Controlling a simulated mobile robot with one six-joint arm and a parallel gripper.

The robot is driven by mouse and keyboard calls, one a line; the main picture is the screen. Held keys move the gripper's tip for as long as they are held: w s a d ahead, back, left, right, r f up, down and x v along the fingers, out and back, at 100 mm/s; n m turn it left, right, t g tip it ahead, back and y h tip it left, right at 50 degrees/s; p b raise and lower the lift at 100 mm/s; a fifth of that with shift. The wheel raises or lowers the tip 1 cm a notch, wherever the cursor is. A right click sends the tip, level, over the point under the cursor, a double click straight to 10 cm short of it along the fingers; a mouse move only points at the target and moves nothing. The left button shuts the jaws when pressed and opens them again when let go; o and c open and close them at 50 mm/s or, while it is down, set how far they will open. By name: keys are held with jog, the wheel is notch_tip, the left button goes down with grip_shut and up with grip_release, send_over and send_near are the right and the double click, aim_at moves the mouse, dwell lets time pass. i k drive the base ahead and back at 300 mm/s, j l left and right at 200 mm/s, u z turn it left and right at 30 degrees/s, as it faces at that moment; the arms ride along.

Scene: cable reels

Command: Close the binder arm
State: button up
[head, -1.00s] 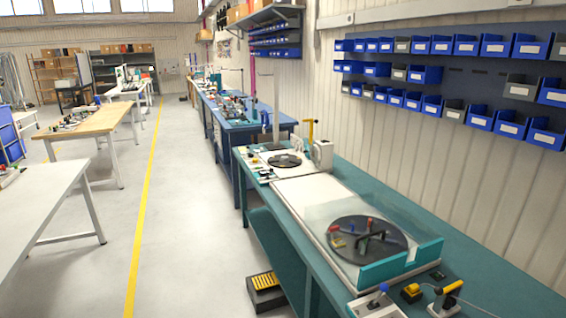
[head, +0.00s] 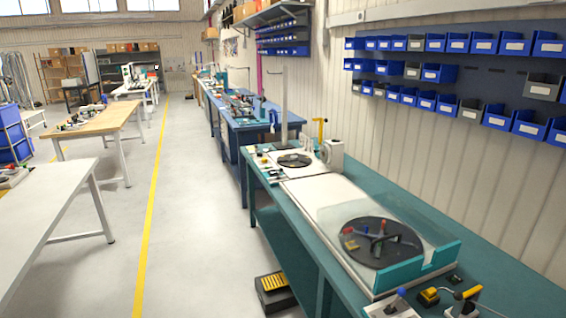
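A teal bench (head: 505,280) along the right wall carries a machine with a near black disc (head: 362,255) behind a clear guard and a smaller far black disc (head: 294,160). Small red, green and grey parts stand on the near disc. At the bench's front are a blue-knobbed lever (head: 401,292) on a pale box and a yellow-handled lever (head: 467,294). A yellow upright handle (head: 320,128) stands behind the far disc. I cannot tell which of these is the binder arm or whether it is open. My gripper is not in view.
A black pedal with a yellow top (head: 275,288) lies on the floor beside the bench. A white table (head: 45,205) and a wooden table (head: 100,121) stand on the left. The aisle with a yellow line (head: 151,210) is clear. Blue bins (head: 483,44) hang on the wall.

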aim_at(321, 120)
jog(key=i+j+u, duration=0.15)
jog(key=i+j, duration=0.25)
jog(key=i, duration=0.15)
jog(key=i+j+u, duration=0.2)
jog(key=i+j, duration=0.15)
jog(key=i, duration=0.2)
jog(key=i+j+u, duration=0.15)
jog(key=i, duration=0.4)
jog(key=i+j+u, duration=0.15)
jog(key=i, duration=0.45)
jog(key=i+j+u, duration=0.15)
jog(key=i, duration=0.45)
jog(key=i+z, duration=0.4)
jog(key=i+j+z, duration=0.1)
jog(key=i+z, duration=0.3)
jog(key=i, duration=0.15)
jog(key=i+j+z, duration=0.25)
jog(key=i+z, duration=0.15)
jog(key=i+j+z, duration=0.4)
jog(key=i+l+z, duration=0.1)
jog(key=i+z, duration=0.15)
jog(key=z, duration=0.15)
jog(key=i+z, duration=0.4)
jog(key=i+j+z, duration=0.1)
jog(key=z, duration=0.35)
